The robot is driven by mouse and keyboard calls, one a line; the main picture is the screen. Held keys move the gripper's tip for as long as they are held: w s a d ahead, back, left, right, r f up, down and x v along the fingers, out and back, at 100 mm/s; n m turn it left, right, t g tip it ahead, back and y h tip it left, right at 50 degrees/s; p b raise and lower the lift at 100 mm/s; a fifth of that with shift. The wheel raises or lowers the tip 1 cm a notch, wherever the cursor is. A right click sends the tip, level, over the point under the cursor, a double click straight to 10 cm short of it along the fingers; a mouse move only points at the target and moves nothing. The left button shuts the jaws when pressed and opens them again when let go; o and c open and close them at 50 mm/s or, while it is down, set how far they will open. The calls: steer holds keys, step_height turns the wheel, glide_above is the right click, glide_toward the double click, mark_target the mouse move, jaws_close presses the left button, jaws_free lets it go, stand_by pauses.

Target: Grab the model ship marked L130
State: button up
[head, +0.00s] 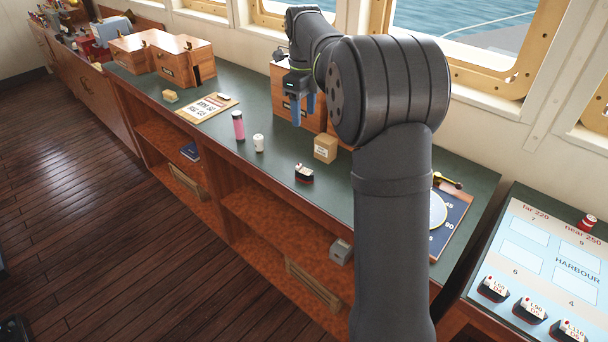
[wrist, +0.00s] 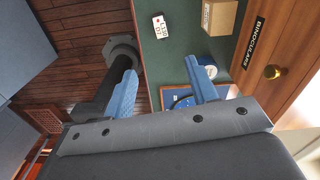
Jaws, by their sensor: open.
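The model ship marked L130 (wrist: 160,22) shows at the top of the wrist view on the green counter, its white labelled top facing up. A small dark ship with a white top and red trim (head: 304,174) stands on the counter in the head view; its label is too small to read there, but it appears to be the same one. My gripper (head: 303,109) has blue fingers and hangs in front of the wooden cabinet at the back, above and apart from the ship. In the wrist view my gripper (wrist: 161,68) is open, with nothing between its fingers.
A cardboard box (head: 325,149) stands just behind the ship. A white can (head: 258,143) and a pink bottle (head: 238,125) stand to its left. The wooden cabinet (wrist: 285,70) is labelled BINOCULARS. Several other ships lie on the HARBOUR board (head: 540,262) at right.

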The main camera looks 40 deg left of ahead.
mark_target(304, 171)
step_height(304, 171, down, 20)
steer(key=shift+r, duration=0.1)
steer(key=c, duration=1)
